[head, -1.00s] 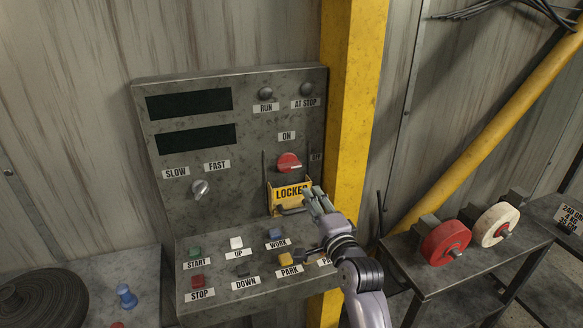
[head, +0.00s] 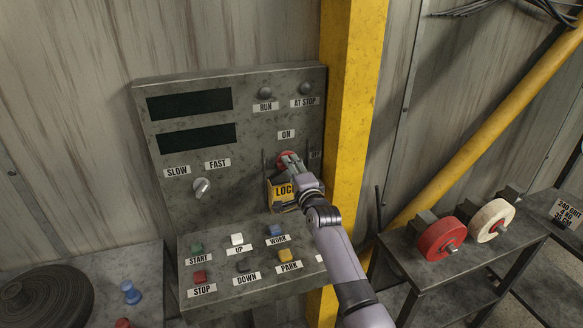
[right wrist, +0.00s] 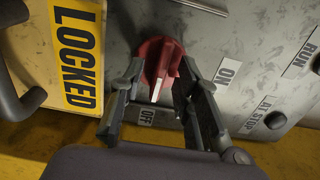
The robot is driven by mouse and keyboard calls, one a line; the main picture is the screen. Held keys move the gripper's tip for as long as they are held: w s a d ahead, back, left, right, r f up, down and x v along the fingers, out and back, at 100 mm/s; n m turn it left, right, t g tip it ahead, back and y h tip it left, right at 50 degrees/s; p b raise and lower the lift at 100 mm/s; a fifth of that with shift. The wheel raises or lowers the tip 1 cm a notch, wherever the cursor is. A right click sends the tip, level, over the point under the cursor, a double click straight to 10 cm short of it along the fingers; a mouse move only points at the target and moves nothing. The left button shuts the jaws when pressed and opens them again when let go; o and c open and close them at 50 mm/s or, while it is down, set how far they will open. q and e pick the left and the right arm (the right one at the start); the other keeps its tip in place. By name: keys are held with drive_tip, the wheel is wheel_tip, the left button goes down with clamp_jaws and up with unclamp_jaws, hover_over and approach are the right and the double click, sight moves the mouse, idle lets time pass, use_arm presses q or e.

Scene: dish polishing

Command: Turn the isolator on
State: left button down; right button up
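The isolator is a red rotary knob (right wrist: 159,58) with a white pointer. In the right wrist view its pointer lies toward the OFF label (right wrist: 147,116), and the ON label (right wrist: 228,72) is to the right. In the head view the knob (head: 282,158) is partly hidden behind my right gripper (head: 291,161). In the right wrist view the right gripper's fingers (right wrist: 162,78) are apart, one on each side of the knob's grip ridge. I cannot tell whether either finger touches it. My left gripper is not in view.
A yellow LOCKED plate (right wrist: 78,52) is close to the left finger, below the knob in the head view. A yellow post (head: 350,110) stands right of the panel.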

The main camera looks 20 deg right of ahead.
idle(0.3)
clamp_jaws()
idle(0.4)
